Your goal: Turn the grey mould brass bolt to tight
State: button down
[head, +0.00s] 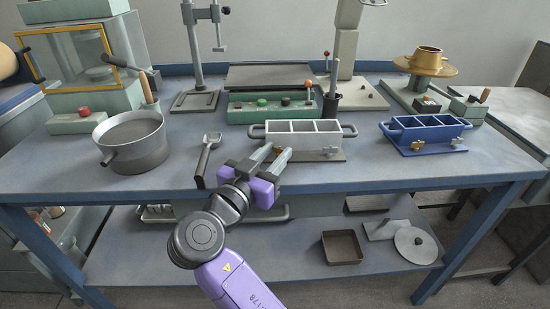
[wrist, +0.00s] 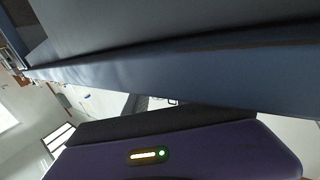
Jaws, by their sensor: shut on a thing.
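The grey mould (head: 304,126) is a three-compartment block with end handles, standing on a flat base plate on the bench. Its brass bolt (head: 277,148) shows as a small bit of brass at the left front, mostly hidden by my fingers. My gripper (head: 272,156) reaches in from the front edge and is shut on the brass bolt at its fingertips. A silver wing bolt (head: 330,150) sits at the mould's right front, clear of my fingers. The wrist view shows no mould or bolt; my purple gripper housing (wrist: 180,150) fills its lower part.
A green control box (head: 268,108) is behind. The front right bench top is clear.

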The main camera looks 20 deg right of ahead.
jog(key=c, duration=1)
grip_release()
jog(key=shift+c, duration=0.2)
jog(key=shift+r+p, duration=0.1)
jog(key=shift+p, duration=0.25)
